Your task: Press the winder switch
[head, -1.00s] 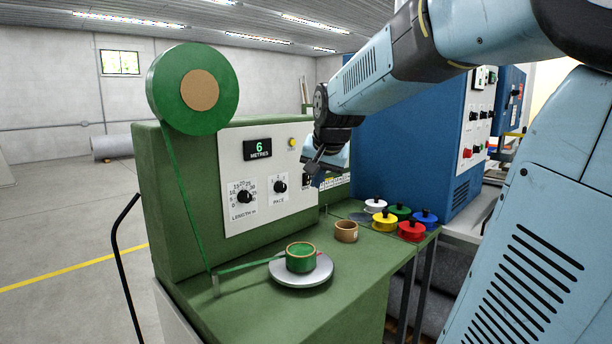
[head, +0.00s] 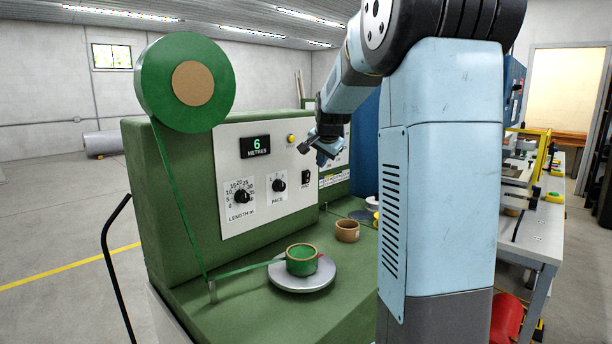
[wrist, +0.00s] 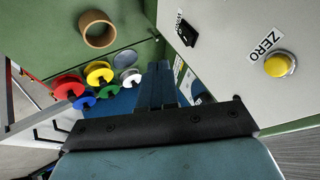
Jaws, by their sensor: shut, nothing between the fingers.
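The winder switch (head: 307,177) is a small black rocker on the grey panel of the green winder (head: 160,240), right of the PACE knob. It also shows in the wrist view (wrist: 187,32) beside its label. My gripper (head: 304,149) is shut and empty, in front of the panel and above the switch in the head view. In the wrist view my shut fingers (wrist: 157,84) point past the panel's edge, apart from the switch. Green tape runs from the large roll (head: 150,100) to a small spool (head: 301,260) on the silver turntable (head: 300,278).
A yellow ZERO button (wrist: 280,64) sits near the switch. The display (head: 256,146) reads 6 metres. A cardboard ring (head: 347,231) stands on the green top. Several coloured spools (wrist: 97,74) stand beyond it. My arm hides the right of the winder.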

